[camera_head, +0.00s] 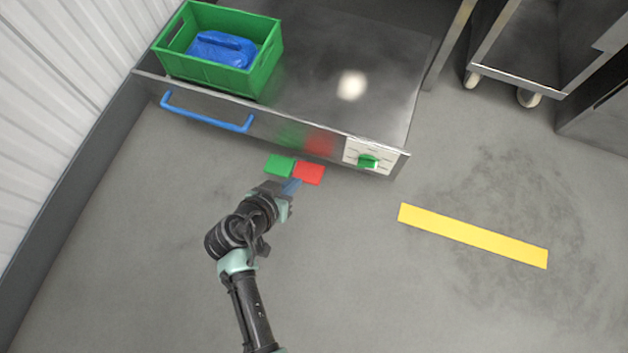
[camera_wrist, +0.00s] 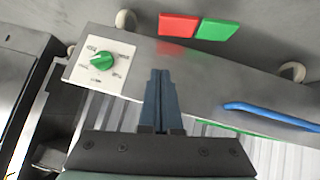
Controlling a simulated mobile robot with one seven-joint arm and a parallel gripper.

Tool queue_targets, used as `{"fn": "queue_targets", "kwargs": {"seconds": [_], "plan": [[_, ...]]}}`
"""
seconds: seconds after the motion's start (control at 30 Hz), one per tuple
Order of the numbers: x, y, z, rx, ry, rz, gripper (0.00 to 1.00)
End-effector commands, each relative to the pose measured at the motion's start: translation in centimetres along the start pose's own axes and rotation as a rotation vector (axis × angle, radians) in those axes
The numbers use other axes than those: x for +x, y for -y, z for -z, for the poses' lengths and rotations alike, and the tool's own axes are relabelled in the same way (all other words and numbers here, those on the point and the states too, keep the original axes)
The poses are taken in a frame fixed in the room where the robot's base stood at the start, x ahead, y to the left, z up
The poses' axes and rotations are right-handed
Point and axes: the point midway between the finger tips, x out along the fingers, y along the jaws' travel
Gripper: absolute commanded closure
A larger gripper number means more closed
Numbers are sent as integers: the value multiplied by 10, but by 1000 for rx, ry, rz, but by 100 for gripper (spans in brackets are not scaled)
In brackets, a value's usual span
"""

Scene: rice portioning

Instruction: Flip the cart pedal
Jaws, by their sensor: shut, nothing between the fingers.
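The cart (camera_head: 385,95) has a grey metal top and stands at the top of the head view. Its pedal has a green half (camera_head: 280,165) and a red half (camera_head: 309,173), low at the cart's front edge. The wrist view also shows the red half (camera_wrist: 178,26) and green half (camera_wrist: 217,29) side by side, beyond my fingertips. My gripper (camera_head: 291,186) is shut and empty, just in front of the pedal in the head view. Its two dark blue fingers lie together in the wrist view (camera_wrist: 160,72). I cannot tell whether it touches the pedal.
A green crate (camera_head: 200,68) holding a blue lidded item (camera_head: 222,48) sits on the cart. The cart's front has a blue handle (camera_head: 205,118) and a green knob (camera_head: 368,161). A yellow floor strip (camera_head: 475,236) lies right. Another wheeled cart (camera_head: 520,82) stands top right.

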Motion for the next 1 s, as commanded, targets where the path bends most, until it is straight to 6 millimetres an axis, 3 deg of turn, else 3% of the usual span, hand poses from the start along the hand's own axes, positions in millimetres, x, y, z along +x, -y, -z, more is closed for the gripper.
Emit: {"fn": "queue_targets", "kwargs": {"seconds": [0.13, 0.57, 0.67, 1.0], "plan": [[6, 1, -16, -9, 13, -10, 100], [10, 1, -16, -8, 13, -10, 100], [22, 1, -18, -6, 12, -10, 100], [88, 1, -20, -6, 11, -11, 100]]}}
